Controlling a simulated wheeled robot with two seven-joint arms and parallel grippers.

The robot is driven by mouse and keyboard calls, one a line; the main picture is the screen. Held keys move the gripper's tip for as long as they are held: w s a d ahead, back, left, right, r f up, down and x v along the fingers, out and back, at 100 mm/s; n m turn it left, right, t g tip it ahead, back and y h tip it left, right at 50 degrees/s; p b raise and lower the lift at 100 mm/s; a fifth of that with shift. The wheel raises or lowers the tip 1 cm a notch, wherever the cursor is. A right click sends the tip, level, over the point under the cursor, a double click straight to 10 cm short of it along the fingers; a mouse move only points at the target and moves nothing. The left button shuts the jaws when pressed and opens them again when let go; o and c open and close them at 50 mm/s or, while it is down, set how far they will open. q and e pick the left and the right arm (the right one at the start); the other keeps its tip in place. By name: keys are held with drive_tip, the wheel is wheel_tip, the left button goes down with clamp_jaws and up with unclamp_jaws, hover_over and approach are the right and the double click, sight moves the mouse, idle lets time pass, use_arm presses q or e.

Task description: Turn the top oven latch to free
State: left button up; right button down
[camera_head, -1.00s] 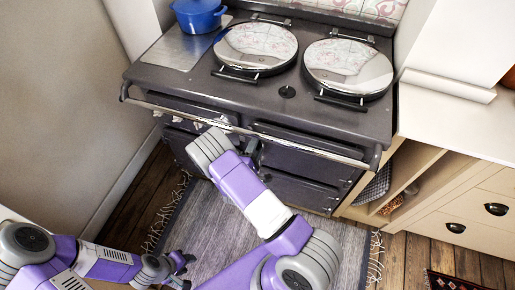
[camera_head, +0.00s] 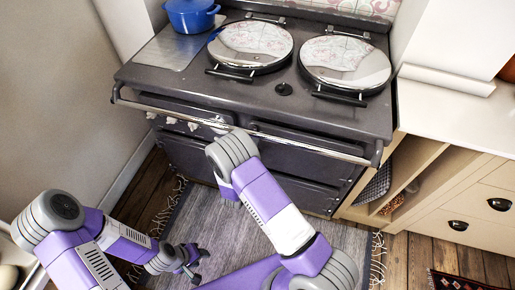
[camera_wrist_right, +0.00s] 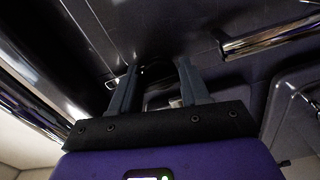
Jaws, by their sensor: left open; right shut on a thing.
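The dark range cooker (camera_head: 270,97) stands against the back wall, its oven doors facing me. My right gripper is hidden behind my own wrist in the head view, at the front of the cooker. In the right wrist view my right gripper (camera_wrist_right: 156,74) has its two grey fingers up against the dark oven front, shut on a small dark part between the tips, which I take to be the top oven latch. The latch's outline and angle are too dark to make out. My left gripper (camera_head: 192,268) is open and empty, low over the rug, apart from the cooker.
A bright metal rail (camera_head: 310,147) runs along the cooker front, with white knobs (camera_head: 193,126) below it at the left. Two round lids (camera_head: 345,63) and a blue pot (camera_head: 190,14) are on top. A rug (camera_head: 220,235) covers the floor; cream cabinets (camera_head: 470,205) stand at the right.

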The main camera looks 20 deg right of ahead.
drive_tip(key=c, duration=0.6)
unclamp_jaws()
drive_tip(key=p+v, duration=0.1)
drive_tip(key=v, duration=0.6)
drive_tip(key=shift+s+a, duration=0.15)
drive_tip(key=shift+a, duration=0.1)
